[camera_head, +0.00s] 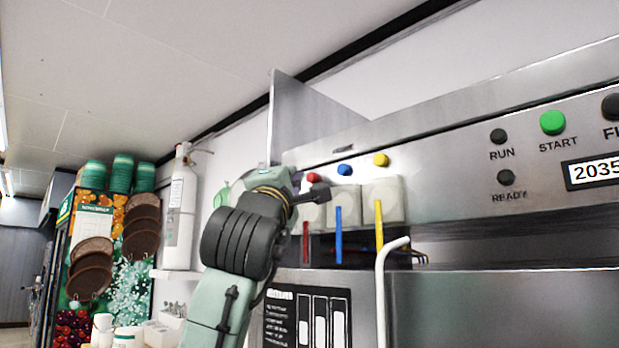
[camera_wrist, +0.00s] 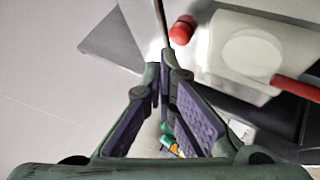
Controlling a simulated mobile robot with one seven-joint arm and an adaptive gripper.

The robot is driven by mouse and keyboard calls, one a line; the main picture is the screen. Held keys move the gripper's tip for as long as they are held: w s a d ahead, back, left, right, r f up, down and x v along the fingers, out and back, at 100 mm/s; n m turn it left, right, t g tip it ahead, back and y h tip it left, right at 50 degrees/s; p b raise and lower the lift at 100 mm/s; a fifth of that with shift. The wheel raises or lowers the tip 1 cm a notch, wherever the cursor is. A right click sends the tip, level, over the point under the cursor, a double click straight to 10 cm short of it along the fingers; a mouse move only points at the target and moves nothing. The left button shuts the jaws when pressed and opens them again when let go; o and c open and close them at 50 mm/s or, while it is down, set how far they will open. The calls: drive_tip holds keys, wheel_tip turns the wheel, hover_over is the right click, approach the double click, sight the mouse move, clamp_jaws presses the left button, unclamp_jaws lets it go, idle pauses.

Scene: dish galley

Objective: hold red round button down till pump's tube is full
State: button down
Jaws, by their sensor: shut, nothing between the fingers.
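The red round button (camera_head: 313,177) sits on the steel panel above the leftmost white pump, left of the blue and yellow buttons. In the wrist view the red button (camera_wrist: 183,28) shows just past my fingertips, up and to the right. My gripper (camera_head: 322,192) is shut and empty, in front of the leftmost pump near the button. The wrist view shows the fingertips (camera_wrist: 164,65) together; I cannot tell whether they touch the button. The pump's red tube (camera_head: 305,241) hangs below it; its fill level is hard to read. The white pump (camera_wrist: 252,50) is at upper right.
Blue (camera_head: 345,169) and yellow (camera_head: 381,159) buttons, with a blue tube (camera_head: 338,236) and yellow tube (camera_head: 379,224), are close on the right. A white bent pipe (camera_head: 382,285) stands in front. A white cylinder (camera_head: 180,215) stands at left. A green START button (camera_head: 552,122) is far right.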

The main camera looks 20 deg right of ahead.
drive_tip(key=shift+d, duration=0.1)
drive_tip(key=shift+w+d, duration=0.15)
drive_tip(key=shift+d, duration=0.15)
drive_tip(key=shift+w+d, duration=0.2)
drive_tip(key=shift+d, duration=0.25)
idle(0.7)
drive_tip(key=shift+a, duration=0.1)
idle(0.4)
drive_tip(key=shift+s+a, duration=0.35)
drive_tip(key=shift+a, duration=0.35)
drive_tip(key=a, duration=0.1)
drive_tip(key=s+a+b, duration=0.1)
drive_tip(key=a, duration=0.2)
drive_tip(key=shift+s+a, duration=0.35)
drive_tip(key=shift+a, duration=0.05)
